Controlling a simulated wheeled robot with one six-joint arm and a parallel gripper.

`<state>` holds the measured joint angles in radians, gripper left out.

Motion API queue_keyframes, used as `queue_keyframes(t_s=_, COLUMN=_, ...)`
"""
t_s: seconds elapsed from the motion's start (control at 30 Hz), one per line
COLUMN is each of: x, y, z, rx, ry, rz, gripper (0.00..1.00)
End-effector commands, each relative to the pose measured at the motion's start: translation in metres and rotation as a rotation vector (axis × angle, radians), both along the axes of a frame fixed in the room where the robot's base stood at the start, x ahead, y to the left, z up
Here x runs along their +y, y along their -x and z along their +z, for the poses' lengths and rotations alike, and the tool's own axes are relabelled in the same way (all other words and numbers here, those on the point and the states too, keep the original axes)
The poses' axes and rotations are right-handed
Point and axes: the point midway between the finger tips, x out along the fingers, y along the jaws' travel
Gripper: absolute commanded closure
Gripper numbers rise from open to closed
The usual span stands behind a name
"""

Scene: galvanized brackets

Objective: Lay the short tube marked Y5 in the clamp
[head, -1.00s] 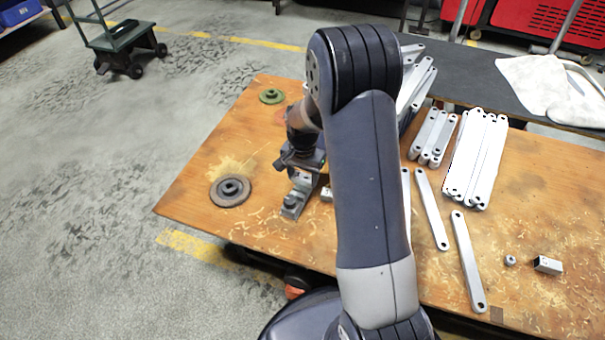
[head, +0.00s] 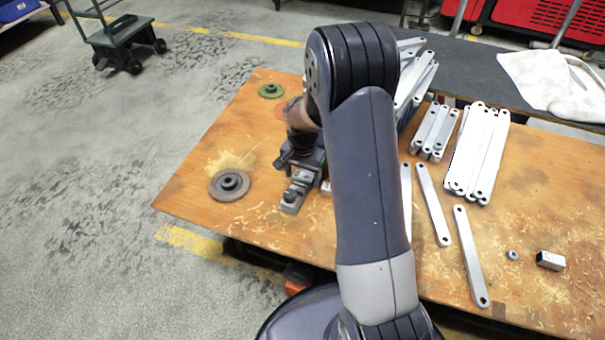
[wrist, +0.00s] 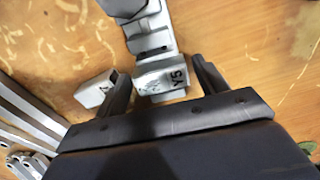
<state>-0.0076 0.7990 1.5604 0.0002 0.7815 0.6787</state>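The short tube marked Y5 (wrist: 162,78) is a grey metal piece between the fingers of my gripper (wrist: 160,72) in the wrist view. The fingers stand apart with a visible gap on each side of the tube, so my gripper is open around it. The grey metal clamp (wrist: 150,34) is directly beyond the tube; I cannot tell whether the tube rests in it or against it. In the head view the clamp (head: 294,196) is on the bench, left of my arm, and my gripper is over it; its fingertips and the Y5 tube are hard to make out there.
Another short tube (wrist: 96,89) lies just outside the left finger. Flat bars (wrist: 28,115) lie farther left. In the head view, bar stacks (head: 479,150), a small block (head: 550,260) and a dark disc (head: 229,185) are on the wooden bench (head: 190,200).

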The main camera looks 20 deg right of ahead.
Motion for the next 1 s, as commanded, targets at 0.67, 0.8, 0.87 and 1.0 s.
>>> queue_keyframes(t_s=0.67, x=0.000, y=-0.001, z=0.049, rx=-0.004, ry=0.000, rz=0.000, gripper=0.21)
queue_keyframes(t_s=0.8, x=0.000, y=-0.001, z=0.077, rx=-0.004, ry=0.000, rz=0.000, gripper=0.21)
queue_keyframes(t_s=0.87, x=0.000, y=-0.001, z=0.087, rx=-0.004, ry=0.000, rz=0.000, gripper=0.21)
queue_keyframes(t_s=1.0, x=0.000, y=0.000, z=0.102, rx=-0.001, ry=0.000, rz=0.000, gripper=0.21)
